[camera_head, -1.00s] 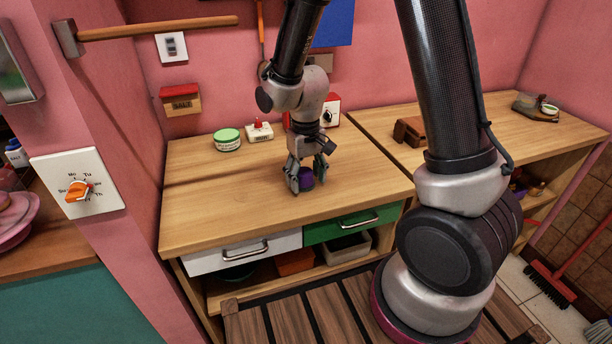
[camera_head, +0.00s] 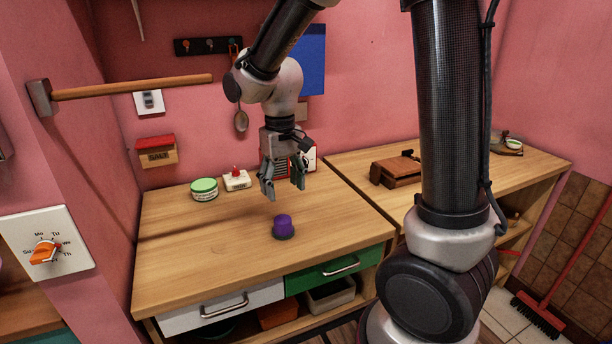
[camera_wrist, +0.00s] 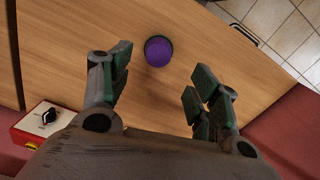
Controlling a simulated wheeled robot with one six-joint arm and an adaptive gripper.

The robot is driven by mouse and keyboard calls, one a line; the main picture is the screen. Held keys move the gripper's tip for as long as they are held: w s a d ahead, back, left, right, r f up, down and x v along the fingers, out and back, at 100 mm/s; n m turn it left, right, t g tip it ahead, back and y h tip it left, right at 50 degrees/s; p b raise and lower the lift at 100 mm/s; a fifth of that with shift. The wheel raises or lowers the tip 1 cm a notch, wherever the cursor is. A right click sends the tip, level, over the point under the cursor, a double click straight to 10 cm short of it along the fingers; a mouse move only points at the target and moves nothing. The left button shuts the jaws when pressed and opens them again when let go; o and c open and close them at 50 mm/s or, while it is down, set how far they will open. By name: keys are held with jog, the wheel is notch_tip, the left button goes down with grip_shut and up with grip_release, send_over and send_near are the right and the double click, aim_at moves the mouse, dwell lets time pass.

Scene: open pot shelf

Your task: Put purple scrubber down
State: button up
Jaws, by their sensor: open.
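The purple scrubber (camera_head: 283,222) stands upright on the wooden countertop (camera_head: 190,237), near the front edge above the drawers. It has a purple top and a darker base. My gripper (camera_head: 283,190) is open and empty, raised above the counter and behind the scrubber, not touching it. In the wrist view the scrubber (camera_wrist: 158,51) lies beyond the two spread fingers (camera_wrist: 160,85), with bare wood around it.
A green-lidded tub (camera_head: 204,190) and a white box with a red knob (camera_head: 236,180) stand at the back of the counter. A red box with a dial (camera_wrist: 42,122) is behind my gripper. A brown wooden object (camera_head: 395,170) sits on the right counter. The counter's left front is clear.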

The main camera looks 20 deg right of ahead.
jog(key=s+d+r+m+t, duration=0.1)
jog(key=s+d+r+t, duration=0.1)
jog(key=s+d+r, duration=0.4)
jog(key=s+d+r+m+t, duration=0.1)
jog(key=s+d+r, duration=0.5)
jog(key=s, duration=0.6)
jog(key=d+t, duration=0.1)
jog(key=d, duration=0.1)
jog(key=shift+s+d, duration=0.2)
jog(key=shift+d, duration=0.2)
